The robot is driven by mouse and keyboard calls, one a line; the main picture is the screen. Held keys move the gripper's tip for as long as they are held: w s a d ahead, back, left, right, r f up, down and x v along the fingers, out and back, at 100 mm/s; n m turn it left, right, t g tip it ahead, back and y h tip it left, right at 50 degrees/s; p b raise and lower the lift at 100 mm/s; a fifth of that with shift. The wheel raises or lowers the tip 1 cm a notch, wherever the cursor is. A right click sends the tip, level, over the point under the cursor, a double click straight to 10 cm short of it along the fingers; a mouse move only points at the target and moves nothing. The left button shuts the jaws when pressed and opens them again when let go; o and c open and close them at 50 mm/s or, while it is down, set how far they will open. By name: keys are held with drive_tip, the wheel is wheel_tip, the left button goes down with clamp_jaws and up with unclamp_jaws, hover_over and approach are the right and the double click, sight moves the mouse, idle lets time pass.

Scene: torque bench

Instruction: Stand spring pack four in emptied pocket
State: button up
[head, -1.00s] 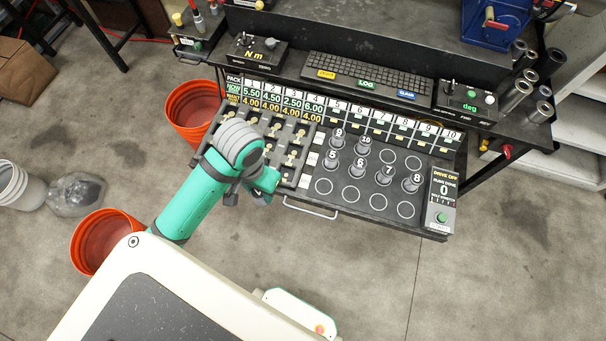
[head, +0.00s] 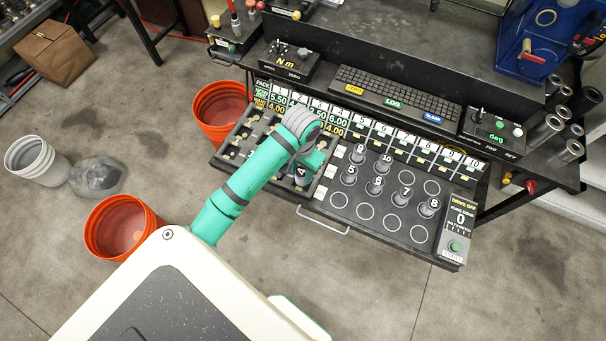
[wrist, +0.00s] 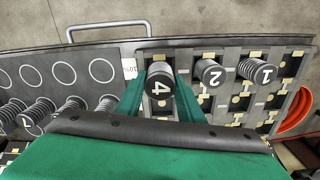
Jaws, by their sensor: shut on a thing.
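Spring pack four (wrist: 160,88), a dark capped coil marked 4, is upright between the two green fingers of my gripper (wrist: 161,80). In the head view the pack (head: 302,173) is at the front right corner of the pocketed tray (head: 262,162), partly hidden by my gripper (head: 308,168). In the wrist view a pocket with brass-coloured pads lies around or just below the pack. I cannot tell whether its base is seated.
Packs 5 (head: 349,174), 7 (head: 403,196) and others stand on the ringed panel (head: 365,211) to the right, where several rings are empty. A drawer handle (head: 324,219) is at the front edge. Orange buckets (head: 122,228) stand on the floor at left.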

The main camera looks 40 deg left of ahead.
sight(303, 175)
drive_tip(key=shift+w+f, duration=0.3)
drive_tip(key=shift+f, duration=0.05)
drive_tip(key=shift+w+a+f, duration=0.15)
drive_tip(key=shift+f, duration=1.55)
drive_tip(key=shift+f, duration=0.15)
drive_tip(key=o, duration=1.3)
drive_tip(key=shift+o, duration=0.2)
